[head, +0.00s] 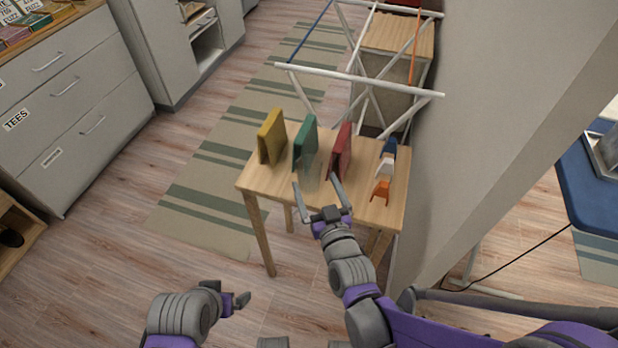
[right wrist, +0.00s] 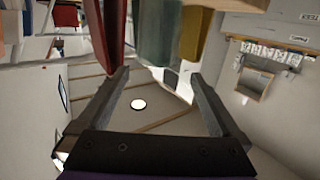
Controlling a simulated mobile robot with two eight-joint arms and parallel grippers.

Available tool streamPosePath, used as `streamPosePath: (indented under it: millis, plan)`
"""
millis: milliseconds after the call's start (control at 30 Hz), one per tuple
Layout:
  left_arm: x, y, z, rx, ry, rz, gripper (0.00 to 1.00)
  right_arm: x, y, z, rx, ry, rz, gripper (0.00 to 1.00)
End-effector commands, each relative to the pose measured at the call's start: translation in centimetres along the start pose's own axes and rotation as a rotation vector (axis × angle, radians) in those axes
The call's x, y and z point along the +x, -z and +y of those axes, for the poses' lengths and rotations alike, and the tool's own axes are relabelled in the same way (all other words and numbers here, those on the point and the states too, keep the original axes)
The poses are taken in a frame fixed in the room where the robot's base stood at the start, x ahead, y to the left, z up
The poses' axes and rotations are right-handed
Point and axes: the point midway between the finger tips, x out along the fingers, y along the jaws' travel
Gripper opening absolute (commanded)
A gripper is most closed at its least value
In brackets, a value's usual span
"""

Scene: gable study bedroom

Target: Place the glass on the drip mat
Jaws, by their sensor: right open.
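The glass (head: 309,173) is a faint, see-through tumbler on the small wooden table, in front of the green stand. My right gripper (head: 318,183) is open, with its fingers reaching toward the glass, one to each side of it. In the right wrist view the open fingers (right wrist: 161,72) show, with a pale, greyish see-through shape (right wrist: 155,40) beyond them that seems to be the glass. I cannot tell whether either finger touches it. My left gripper (head: 238,301) hangs low at the left, away from the table, its jaw gap unclear. I cannot make out a drip mat.
On the small table (head: 262,183) stand yellow (head: 271,137), green (head: 305,136) and red (head: 341,153) folded stands. Small blue, white and orange (head: 381,191) pieces sit at its right. A white rack (head: 360,82) stands behind, a wall right. Striped rug and floor are clear left.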

Motion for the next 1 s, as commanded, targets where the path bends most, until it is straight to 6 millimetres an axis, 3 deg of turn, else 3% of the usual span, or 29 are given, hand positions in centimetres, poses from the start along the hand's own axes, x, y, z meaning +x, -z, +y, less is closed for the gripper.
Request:
streamPosePath:
  millis: [267, 500, 733, 767, 1000]
  plan:
    - [0.5, -0.2, 0.0, 0.0, 0.0, -0.002, 1.0, 2.5, -0.3, 0.2, -0.001, -0.001, -0.002, 1.0]
    - [1.0, -0.4, 0.0, 0.0, 0.0, -0.004, 1.0, 6.0, -0.4, 0.4, 0.0, 0.0, -0.002, 1.0]
    - [1.0, -0.4, 0.0, 0.0, 0.0, -0.004, 1.0, 6.3, -0.4, 0.4, 0.0, 0.0, -0.001, 1.0]
    - [1.0, -0.4, 0.0, 0.0, 0.0, -0.004, 1.0, 6.3, -0.4, 0.4, 0.0, 0.0, -0.001, 0.98]
    - [1.0, -0.4, 0.0, 0.0, 0.0, -0.004, 1.0, 6.3, -0.4, 0.4, 0.0, 0.0, -0.002, 0.55]
